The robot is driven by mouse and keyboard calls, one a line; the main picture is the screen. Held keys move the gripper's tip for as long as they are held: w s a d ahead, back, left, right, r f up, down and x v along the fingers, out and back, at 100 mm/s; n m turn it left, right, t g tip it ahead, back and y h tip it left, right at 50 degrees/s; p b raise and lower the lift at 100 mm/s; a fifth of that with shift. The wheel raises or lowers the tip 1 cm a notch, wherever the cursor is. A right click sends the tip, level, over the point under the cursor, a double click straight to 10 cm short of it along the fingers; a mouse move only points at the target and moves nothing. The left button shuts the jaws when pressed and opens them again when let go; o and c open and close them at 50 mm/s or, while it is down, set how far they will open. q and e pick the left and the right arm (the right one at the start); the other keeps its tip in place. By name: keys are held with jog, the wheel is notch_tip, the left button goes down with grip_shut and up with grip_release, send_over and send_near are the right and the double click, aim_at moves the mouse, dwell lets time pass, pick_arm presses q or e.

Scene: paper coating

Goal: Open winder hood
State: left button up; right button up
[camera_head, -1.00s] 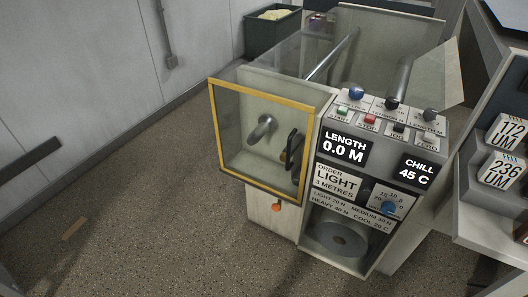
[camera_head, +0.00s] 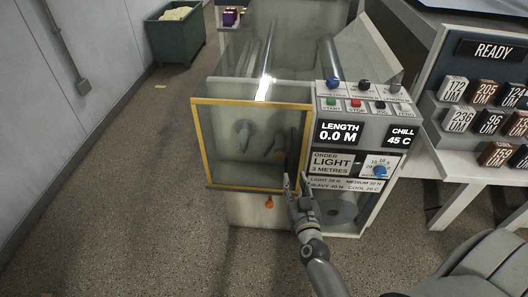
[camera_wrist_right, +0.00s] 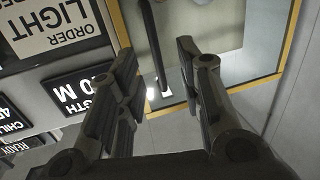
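The winder hood (camera_head: 216,150) is a clear panel with a yellow frame on the front left of the machine. It looks closed, with a grey curved part and a dark handle-like piece showing through or on it. My right gripper (camera_head: 296,184) is in front of the hood's lower right corner, fingers apart and empty. In the right wrist view the two fingers (camera_wrist_right: 160,75) are spread, with the hood's yellow edge (camera_wrist_right: 291,45) and a dark bar (camera_wrist_right: 155,50) beyond them. I cannot tell whether a finger touches the frame. My left gripper is not in view.
The control panel with the LENGTH display (camera_head: 340,133) and blue knob (camera_head: 380,171) is right of the hood. An orange knob (camera_head: 269,203) sits below it. A rack of labelled blocks (camera_head: 487,100) stands at right. Floor (camera_head: 130,200) at left is clear.

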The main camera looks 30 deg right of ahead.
aim_at(292, 155)
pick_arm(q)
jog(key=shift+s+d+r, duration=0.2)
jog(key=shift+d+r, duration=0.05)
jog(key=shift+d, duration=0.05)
pick_arm(e)
jog(key=x, duration=0.3)
jog(key=r+x, duration=0.1)
jog(key=x, duration=0.3)
jog(key=d+r+x, duration=0.1)
jog(key=x, duration=0.3)
jog(key=shift+r, duration=0.15)
jog(key=shift+s, duration=0.1)
jog(key=c, duration=0.7)
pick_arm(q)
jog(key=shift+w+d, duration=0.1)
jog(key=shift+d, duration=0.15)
pick_arm(e)
grip_shut()
